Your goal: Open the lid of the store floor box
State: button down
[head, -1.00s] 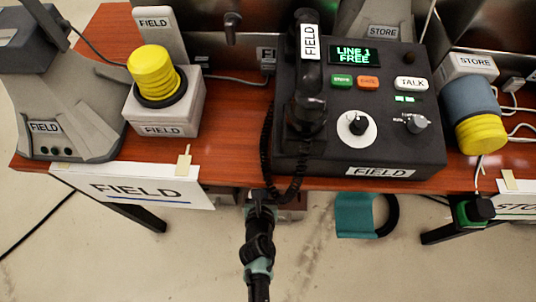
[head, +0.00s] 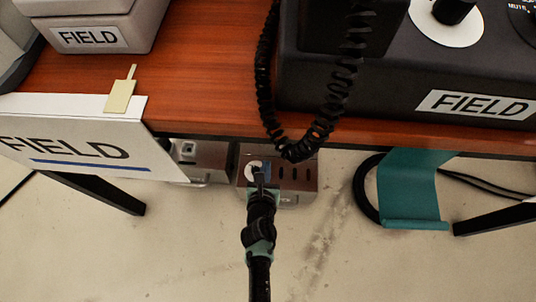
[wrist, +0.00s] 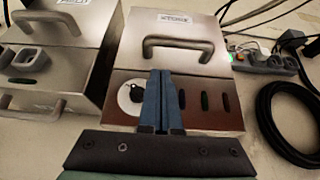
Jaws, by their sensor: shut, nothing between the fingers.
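The store floor box (wrist: 190,22) is a metal box in the wrist view, with a small label, blurred but seemingly "STORE". A bar handle (wrist: 190,45) stands on its top, which looks shut. Its nearer panel has a white disc with a black knob (wrist: 136,92) and dark slots. In the head view the box (head: 300,175) stands on the floor under the desk, its far part hidden. My gripper (wrist: 160,74) is shut and empty, its blue fingers over the panel between knob and slots, nearer than the handle. Contact cannot be told. My gripper also shows in the head view (head: 261,178).
A second metal box (wrist: 65,65) stands left of it, its label partly cut off. A power strip (wrist: 263,62) and a coiled black cable (wrist: 285,125) lie right. The desk edge (head: 215,129), a hanging coiled cord (head: 320,125) and a teal piece (head: 410,190) are close by.

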aim_at(268, 152)
jog(key=b+x, duration=0.2)
jog(key=x, duration=0.2)
jog(key=b+x, duration=0.3)
jog(key=x, duration=0.1)
jog(key=shift+w+f, duration=0.15)
jog(key=shift+f, duration=0.25)
jog(key=shift+w+f+b, duration=0.25)
jog(key=shift+w+b, duration=0.25)
jog(key=shift+w, duration=0.2)
jog(key=shift+r, duration=0.1)
